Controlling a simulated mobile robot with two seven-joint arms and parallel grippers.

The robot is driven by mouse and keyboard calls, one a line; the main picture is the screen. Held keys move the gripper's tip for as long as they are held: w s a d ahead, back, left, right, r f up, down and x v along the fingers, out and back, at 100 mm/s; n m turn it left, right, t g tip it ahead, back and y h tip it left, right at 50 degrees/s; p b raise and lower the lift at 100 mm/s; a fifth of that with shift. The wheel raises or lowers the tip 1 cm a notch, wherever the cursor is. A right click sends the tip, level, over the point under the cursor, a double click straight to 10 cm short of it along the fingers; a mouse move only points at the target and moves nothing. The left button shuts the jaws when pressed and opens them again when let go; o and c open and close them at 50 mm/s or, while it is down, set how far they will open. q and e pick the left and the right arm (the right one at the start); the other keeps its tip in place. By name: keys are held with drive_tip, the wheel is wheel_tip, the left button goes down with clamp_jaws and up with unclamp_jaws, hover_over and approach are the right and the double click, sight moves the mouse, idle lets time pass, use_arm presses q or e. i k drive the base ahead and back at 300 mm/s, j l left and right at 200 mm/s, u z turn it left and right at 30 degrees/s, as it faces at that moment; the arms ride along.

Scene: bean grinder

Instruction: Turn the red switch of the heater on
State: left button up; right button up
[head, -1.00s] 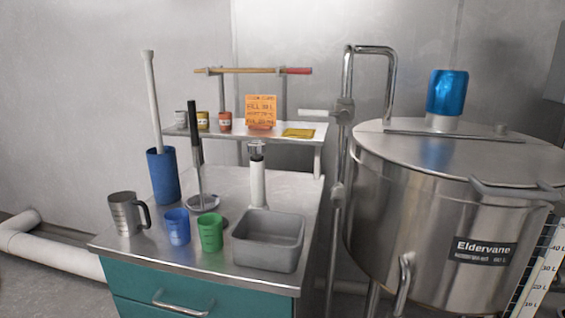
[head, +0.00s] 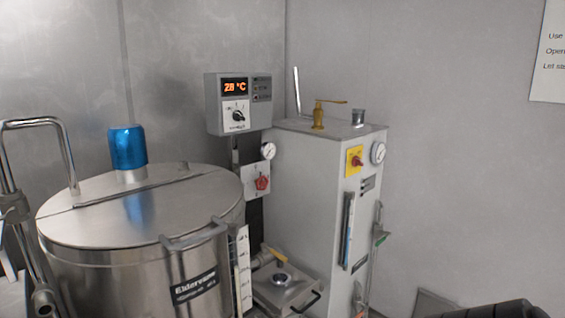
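A tall light-grey cabinet (head: 305,190) stands right of the steel kettle in the head view. A red rotary switch on a yellow plate (head: 355,160) is on its front, near the top. Another red knob (head: 262,183) sits on a white plate between kettle and cabinet. I cannot tell for certain which one is the heater's switch, nor read either one's position. A grey control box (head: 238,104) above shows 28 °C and has a dial. Neither of my grippers is in view.
The steel kettle (head: 140,215) with a blue cap (head: 127,147) fills the left. Gauges (head: 378,152), a brass lever (head: 318,112) and a sight tube (head: 347,230) are on the cabinet. A low metal box (head: 285,290) stands before it. A dark shape shows at bottom right.

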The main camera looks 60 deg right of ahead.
sight(355, 161)
drive_tip(key=z, duration=2.25)
